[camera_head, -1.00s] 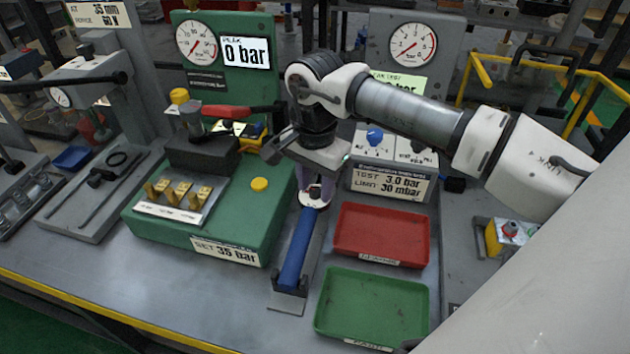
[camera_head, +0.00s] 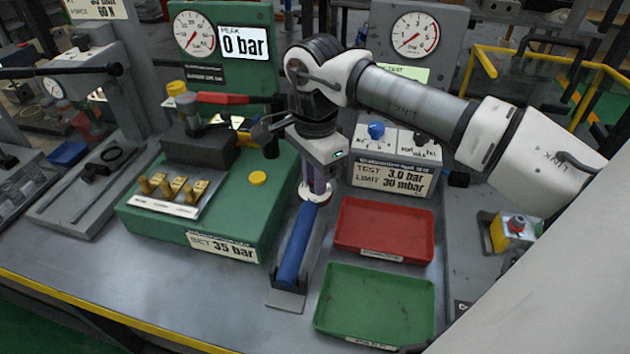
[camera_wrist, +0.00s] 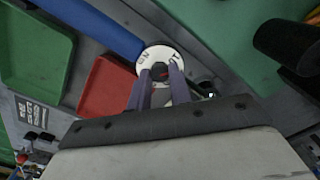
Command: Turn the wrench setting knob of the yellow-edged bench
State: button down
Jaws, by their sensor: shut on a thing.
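The bench (camera_head: 120,300) has a yellow front edge. On it a blue-handled wrench (camera_head: 296,245) lies in a grey holder, pointing away from me. At its far end is a white round dial (camera_head: 308,195), also in the wrist view (camera_wrist: 152,50). A dark setting knob with a red mark (camera_wrist: 160,71) stands at the middle of the dial. My gripper (camera_head: 317,186) points down at this end of the wrench. In the wrist view its two purple fingers (camera_wrist: 160,76) are shut on the knob, one on each side. In the head view the knob is hidden by my fingers.
A green test block (camera_head: 200,225) with brass fittings and a red-handled lever (camera_head: 222,98) stands close on the left. A red tray (camera_head: 385,230) and a green tray (camera_head: 375,305) lie to the right. A grey test unit with a blue knob (camera_head: 376,130) stands behind them.

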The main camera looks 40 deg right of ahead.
jog(key=m+b, duration=0.3)
jog(key=m, duration=0.3)
dwell(0.6)
jog(key=c, duration=1.3)
grip_release()
